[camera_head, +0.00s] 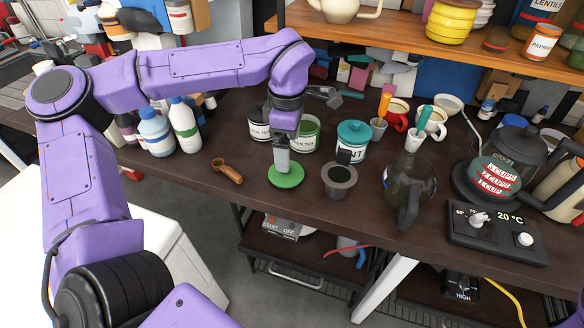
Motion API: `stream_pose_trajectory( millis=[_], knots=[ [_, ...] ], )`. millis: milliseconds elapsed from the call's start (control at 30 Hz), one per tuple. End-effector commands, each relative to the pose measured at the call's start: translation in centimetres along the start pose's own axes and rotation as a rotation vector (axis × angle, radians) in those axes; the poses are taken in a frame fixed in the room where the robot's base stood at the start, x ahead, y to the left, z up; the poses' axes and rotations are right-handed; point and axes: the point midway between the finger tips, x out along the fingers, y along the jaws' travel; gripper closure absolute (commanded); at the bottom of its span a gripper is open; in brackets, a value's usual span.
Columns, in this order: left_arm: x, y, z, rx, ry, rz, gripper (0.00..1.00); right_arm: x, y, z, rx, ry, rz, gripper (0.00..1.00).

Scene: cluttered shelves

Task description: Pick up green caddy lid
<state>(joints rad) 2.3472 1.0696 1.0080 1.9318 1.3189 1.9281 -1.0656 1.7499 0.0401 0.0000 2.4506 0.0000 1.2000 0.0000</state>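The green caddy lid (287,181) is a round disc near the front edge of the dark table. My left gripper (283,168) reaches down from above, with its fingertips at the middle of the lid. The fingers overlap in this view and hide the lid's centre, so I cannot tell whether they are closed on it. The lid appears to be at table level. The green tea caddy (305,139) stands just behind, partly hidden by my wrist, and looks uncovered. My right gripper is not in view.
A black tea caddy (259,128) and a mint caddy (352,145) with a teal lid stand close by. A dark grey cup (339,184) is right of the lid, and a brown scoop (227,171) is left. A glass jug (410,190) stands further right.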

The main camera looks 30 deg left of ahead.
Motion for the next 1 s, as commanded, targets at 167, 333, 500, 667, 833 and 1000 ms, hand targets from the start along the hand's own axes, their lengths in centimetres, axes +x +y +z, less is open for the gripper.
stream_pose_trajectory(
  millis=[167, 333, 500, 667, 833, 1000],
  knots=[
    [2.3, -0.1, -0.2, -0.003, -0.001, -0.002, 0.0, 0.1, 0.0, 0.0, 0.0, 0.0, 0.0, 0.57],
    [5.3, -0.3, -0.2, -0.001, 0.0, -0.005, 0.0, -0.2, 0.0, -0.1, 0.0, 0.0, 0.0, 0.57],
    [7.1, -0.3, -0.1, 0.001, -0.001, -0.001, 0.0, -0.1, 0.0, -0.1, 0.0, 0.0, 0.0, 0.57],
    [7.2, -0.2, 0.0, 0.001, -0.002, 0.0, 0.0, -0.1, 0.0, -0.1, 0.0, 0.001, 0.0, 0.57],
    [7.2, -0.2, 0.0, 0.001, -0.002, 0.0, 0.38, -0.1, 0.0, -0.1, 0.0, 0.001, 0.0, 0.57],
    [7.1, -0.2, 0.0, 0.001, -0.002, 0.0, 0.38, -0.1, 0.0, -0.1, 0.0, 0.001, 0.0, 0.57]
  ],
)
